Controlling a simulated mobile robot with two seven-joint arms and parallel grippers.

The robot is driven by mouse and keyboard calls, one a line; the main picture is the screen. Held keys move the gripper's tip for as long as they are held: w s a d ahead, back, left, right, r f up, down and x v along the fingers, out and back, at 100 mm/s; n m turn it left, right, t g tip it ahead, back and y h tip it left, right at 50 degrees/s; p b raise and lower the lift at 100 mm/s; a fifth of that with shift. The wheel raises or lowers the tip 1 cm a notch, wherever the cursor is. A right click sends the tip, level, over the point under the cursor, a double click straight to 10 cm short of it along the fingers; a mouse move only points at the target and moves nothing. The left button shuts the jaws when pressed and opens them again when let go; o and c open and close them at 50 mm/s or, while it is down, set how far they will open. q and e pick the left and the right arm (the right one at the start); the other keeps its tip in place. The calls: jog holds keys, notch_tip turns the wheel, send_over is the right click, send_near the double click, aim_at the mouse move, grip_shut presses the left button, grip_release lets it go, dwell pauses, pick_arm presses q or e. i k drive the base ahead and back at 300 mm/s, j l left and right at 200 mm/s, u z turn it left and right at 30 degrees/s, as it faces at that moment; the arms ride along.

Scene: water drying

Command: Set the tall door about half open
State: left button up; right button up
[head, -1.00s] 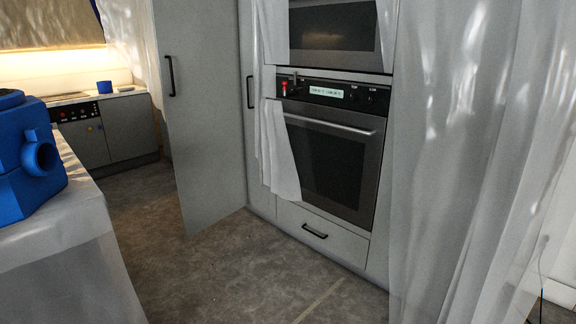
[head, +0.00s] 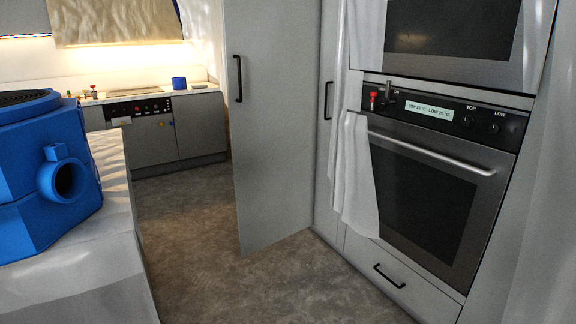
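The tall door (head: 275,130) is a grey panel with a black vertical handle (head: 238,78) near its left edge. It stands swung out from the tall cabinet, with its free edge to the left and its hinge side beside the oven column. A second tall grey front (head: 328,150) with its own black handle (head: 328,100) stands between it and the oven. The door's exact angle is hard to tell from here. Neither of my grippers shows in the head view.
A counter with a blue machine (head: 50,170) stands at the left. The built-in oven (head: 425,195), partly covered by a white cloth (head: 357,180), is at the right. The floor (head: 220,270) between is clear. A low counter (head: 185,125) with a blue cup (head: 179,83) is behind.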

aim_at(272, 48)
jog(key=i+u, duration=0.1)
jog(key=i, duration=1.3)
jog(key=i+u, duration=0.25)
jog(key=i, duration=0.3)
jog(key=i+l+u, duration=0.25)
jog(key=i, duration=0.3)
jog(key=i+l+u, duration=0.25)
jog(key=i, duration=0.3)
